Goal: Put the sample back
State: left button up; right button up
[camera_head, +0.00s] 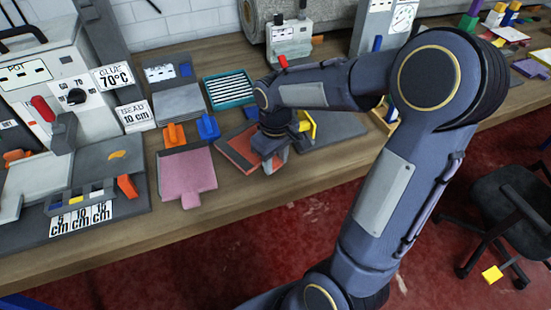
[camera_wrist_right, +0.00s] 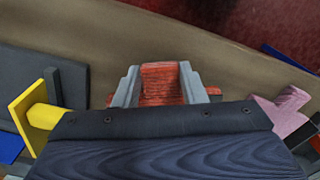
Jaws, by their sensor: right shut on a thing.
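My right gripper (camera_head: 272,160) is low over the front of the workbench, at a red rug sample (camera_head: 240,148). In the right wrist view the grey fingers (camera_wrist_right: 160,88) are shut on the red, ribbed sample (camera_wrist_right: 160,84), which stands between them. In the head view the sample lies over a dark grey board, partly hidden by my wrist. I cannot tell whether it is lifted clear. My left gripper is not in view.
A pink sample (camera_head: 187,176) lies left of the red one; it also shows in the right wrist view (camera_wrist_right: 286,108). A yellow bracket (camera_head: 308,124) stands close right of my gripper. A glue machine (camera_head: 60,70) stands at left. A teal slotted tray (camera_head: 230,90) lies behind.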

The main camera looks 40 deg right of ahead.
jog(key=shift+f, duration=0.1)
jog(key=shift+f+b, duration=0.5)
jog(key=shift+f, duration=0.05)
jog(key=o, duration=1.1)
jog(key=shift+r, duration=0.3)
notch_tip(320, 180, up, 12)
jog(key=p, duration=0.2)
jog(key=s+a+f+m+t+y, duration=0.1)
jog(key=s+a+t, duration=0.1)
jog(key=s, duration=0.3)
jog(key=s+a+f+m+t+y, duration=0.1)
jog(key=s+a, duration=0.2)
jog(key=s, duration=0.2)
jog(key=s+a+f+m+t+y, duration=0.1)
jog(key=s+a+f+t, duration=0.1)
jog(key=s+a, duration=0.1)
jog(key=shift+s+a+m+t+y, duration=0.15)
jog(key=shift+s+a+y, duration=0.05)
jog(key=shift+s, duration=0.25)
jog(key=shift+s+a+m+t+y, duration=0.15)
jog(key=shift+s+y, duration=0.05)
jog(key=shift+s, duration=0.25)
